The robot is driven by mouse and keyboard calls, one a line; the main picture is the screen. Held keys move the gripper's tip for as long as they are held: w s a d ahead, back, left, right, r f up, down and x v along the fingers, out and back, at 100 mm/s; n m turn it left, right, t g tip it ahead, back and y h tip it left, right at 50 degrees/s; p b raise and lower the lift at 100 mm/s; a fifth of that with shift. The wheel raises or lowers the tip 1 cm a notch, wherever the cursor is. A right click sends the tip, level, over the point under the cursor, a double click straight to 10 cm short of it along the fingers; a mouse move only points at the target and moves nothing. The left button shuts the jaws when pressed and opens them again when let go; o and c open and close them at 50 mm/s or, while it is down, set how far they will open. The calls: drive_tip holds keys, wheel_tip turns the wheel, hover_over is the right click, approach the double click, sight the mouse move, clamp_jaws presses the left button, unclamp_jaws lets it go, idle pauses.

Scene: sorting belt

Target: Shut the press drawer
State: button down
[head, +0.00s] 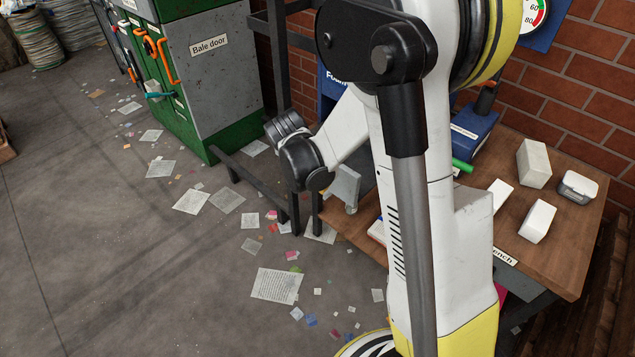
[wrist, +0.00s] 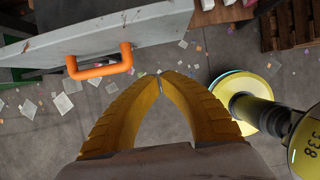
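In the wrist view, a light grey panel (wrist: 115,38) that looks like the drawer front crosses the upper left, with an orange bar handle (wrist: 100,60) on its near side. My gripper (wrist: 160,76) has yellow fingers whose tips meet. Nothing shows between them, and they are to the right of the handle and apart from it. In the head view, a blue machine (head: 334,86) with a partly readable "Foam" label stands behind my arm. My arm hides much of it, and my fingers and the orange drawer handle cannot be made out there.
A green and grey baler (head: 215,65) marked "Bale door" stands at upper left with orange handles. A wooden bench (head: 560,255) at right holds several pale blocks. A dark metal frame (head: 250,178) is near my wrist. Paper scraps litter the otherwise open floor (head: 110,270) at left.

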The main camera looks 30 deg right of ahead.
sight(334, 186)
drive_tip(key=d+f+b, duration=0.1)
drive_tip(key=d, duration=0.1)
drive_tip(key=w+d+f+b, duration=0.1)
drive_tip(key=f, duration=0.1)
drive_tip(key=w+d+f+b, duration=0.1)
drive_tip(key=d+f, duration=0.1)
drive_tip(key=shift+d+f, duration=0.15)
drive_tip(key=shift+d, duration=0.2)
drive_tip(key=shift+w, duration=0.1)
drive_tip(key=w+d, duration=0.2)
drive_tip(key=d, duration=0.4)
drive_tip(key=w+d, duration=0.2)
drive_tip(key=d, duration=0.4)
drive_tip(key=w+d, duration=0.2)
drive_tip(key=d, duration=0.3)
drive_tip(key=shift+w+d, duration=0.2)
drive_tip(key=shift+d, duration=0.2)
